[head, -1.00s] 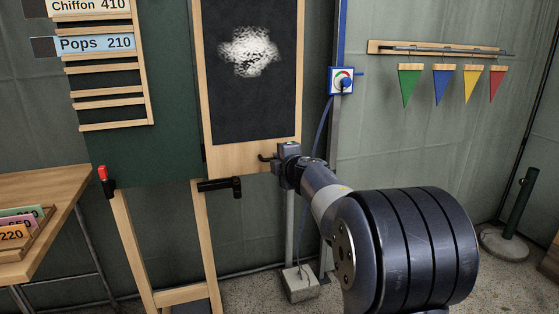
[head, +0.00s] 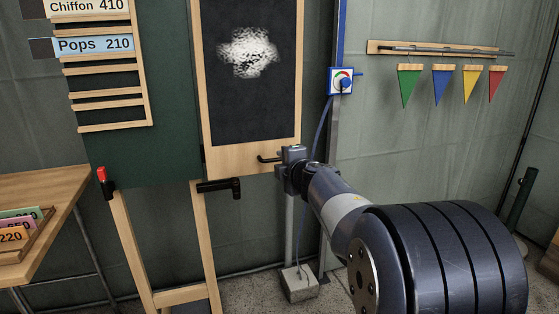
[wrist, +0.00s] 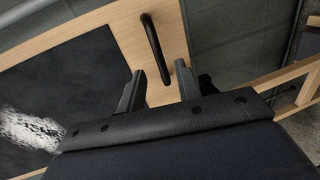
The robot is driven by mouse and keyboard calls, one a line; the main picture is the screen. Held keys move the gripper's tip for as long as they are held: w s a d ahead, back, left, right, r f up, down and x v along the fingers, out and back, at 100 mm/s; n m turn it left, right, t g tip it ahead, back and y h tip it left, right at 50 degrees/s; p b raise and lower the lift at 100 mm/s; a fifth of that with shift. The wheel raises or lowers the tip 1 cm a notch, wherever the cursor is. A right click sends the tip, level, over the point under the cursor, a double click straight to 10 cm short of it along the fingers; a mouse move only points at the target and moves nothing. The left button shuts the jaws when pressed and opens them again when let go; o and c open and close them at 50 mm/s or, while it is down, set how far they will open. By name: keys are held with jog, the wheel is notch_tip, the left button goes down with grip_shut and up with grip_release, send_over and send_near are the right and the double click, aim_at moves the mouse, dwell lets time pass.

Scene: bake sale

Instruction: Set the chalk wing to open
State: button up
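The chalk wing (head: 250,110) is a wood-framed black panel with a white chalk smudge, upright beside the green board (head: 160,150) in the head view. Its dark bar handle (head: 268,158) is on the lower wooden rail. The handle also shows in the wrist view (wrist: 152,38). My gripper (wrist: 159,69) is open, its two fingers spread on either side of the handle's near end in the picture. I see no grip on the handle and cannot tell if a finger touches it. In the head view my gripper (head: 284,172) is just right of the handle, fingertips mostly hidden.
A black bracket (head: 218,187) and a red-tipped latch (head: 103,181) sit below the board. A blue-framed dial box (head: 341,82) is on a post at right. A flag rack (head: 440,50) hangs farther right. A wooden table (head: 45,190) stands at left.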

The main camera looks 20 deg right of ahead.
aim_at(277, 160)
jog(key=p+v, duration=0.1)
jog(key=v, duration=0.5)
jog(key=shift+s, duration=0.3)
jog(key=shift+w, duration=0.1)
jog(key=b+x, duration=0.1)
jog(key=x, duration=0.9)
jog(key=shift+w+b, duration=0.25)
jog(key=shift+b, duration=0.15)
jog(key=shift+s, duration=0.15)
